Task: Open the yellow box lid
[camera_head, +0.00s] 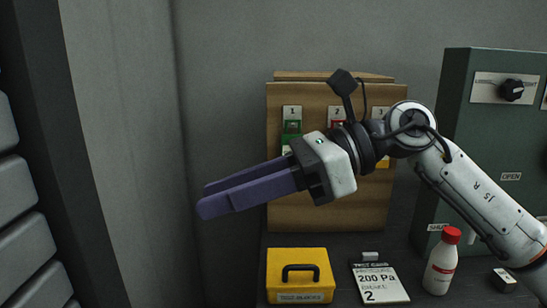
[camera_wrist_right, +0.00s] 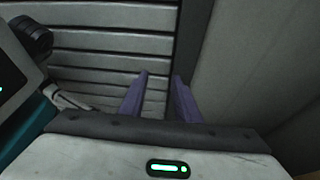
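The yellow box (camera_head: 312,262) stands on the dark surface at the bottom middle of the head view. Its lid looks shut, with a black handle (camera_head: 300,272) on top and a label on its front edge that seems to read "TEST BLOCKS". My right gripper (camera_head: 205,199) has purple fingers pointing left, above and to the left of the box and clear of it. The fingers also show in the right wrist view (camera_wrist_right: 160,76) with an empty gap between them. The left gripper is not in view.
A wooden board (camera_head: 330,212) with numbered, coloured parts stands behind the box, partly hidden by my right arm. A green panel (camera_head: 480,150) stands at right.

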